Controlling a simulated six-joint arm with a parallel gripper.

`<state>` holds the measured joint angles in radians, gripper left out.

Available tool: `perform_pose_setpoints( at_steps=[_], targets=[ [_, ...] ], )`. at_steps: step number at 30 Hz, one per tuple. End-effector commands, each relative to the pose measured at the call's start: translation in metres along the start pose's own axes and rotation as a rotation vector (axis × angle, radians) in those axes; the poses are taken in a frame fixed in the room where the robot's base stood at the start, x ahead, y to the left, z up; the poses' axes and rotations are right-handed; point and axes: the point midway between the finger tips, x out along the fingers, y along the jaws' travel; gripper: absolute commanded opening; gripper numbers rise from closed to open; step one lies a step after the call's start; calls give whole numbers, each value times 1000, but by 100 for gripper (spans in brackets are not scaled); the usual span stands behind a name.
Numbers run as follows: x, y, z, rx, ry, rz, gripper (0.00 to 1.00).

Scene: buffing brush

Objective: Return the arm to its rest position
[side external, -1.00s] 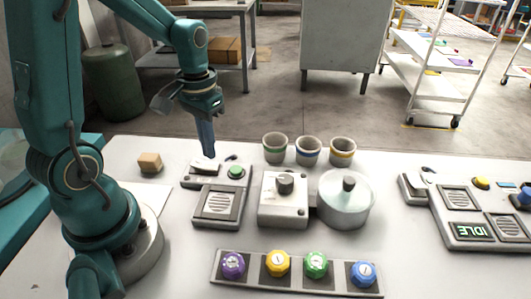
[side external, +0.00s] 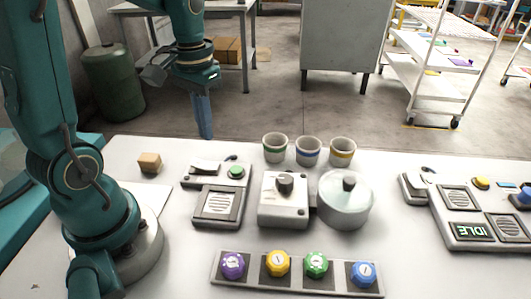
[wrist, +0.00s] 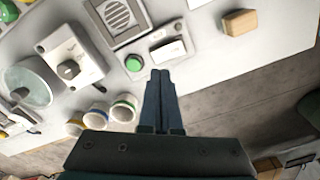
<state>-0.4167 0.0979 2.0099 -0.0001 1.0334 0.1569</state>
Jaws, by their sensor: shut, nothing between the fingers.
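My gripper (side external: 204,117) is shut and empty, pointing down above the table's far edge in the side external view. It is high over the switch box with the green button (side external: 236,172), apart from everything. In the wrist view my gripper (wrist: 160,75) shows its two fingers together, with the green button (wrist: 133,63) just left of the tips. My arm stands at the left of the table.
A wooden block (side external: 150,163) lies near the arm's base. Three cups (side external: 308,151), a knob box (side external: 283,207) and a lidded round pot (side external: 345,205) stand mid-table. A strip of coloured knobs (side external: 297,284) lies in front. An IDLE panel (side external: 472,231) is at right.

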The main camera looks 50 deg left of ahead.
Motion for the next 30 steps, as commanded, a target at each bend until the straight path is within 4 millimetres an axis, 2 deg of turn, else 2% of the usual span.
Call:
perform_pose_setpoints(
  at_steps=[4, 7, 12, 15, 22, 30],
  targets=[
    [-14, 11, -1, 49, 58, -8, 0],
    [-29, 25, 6, 108, 131, -13, 0],
    [-52, 51, 32, 206, 278, -7, 0],
    [-59, 62, 49, 249, 358, 8, 0],
    [-60, 75, 78, 291, 480, 49, 0],
    [-50, 75, 86, 266, 486, 62, 0]
  ],
)
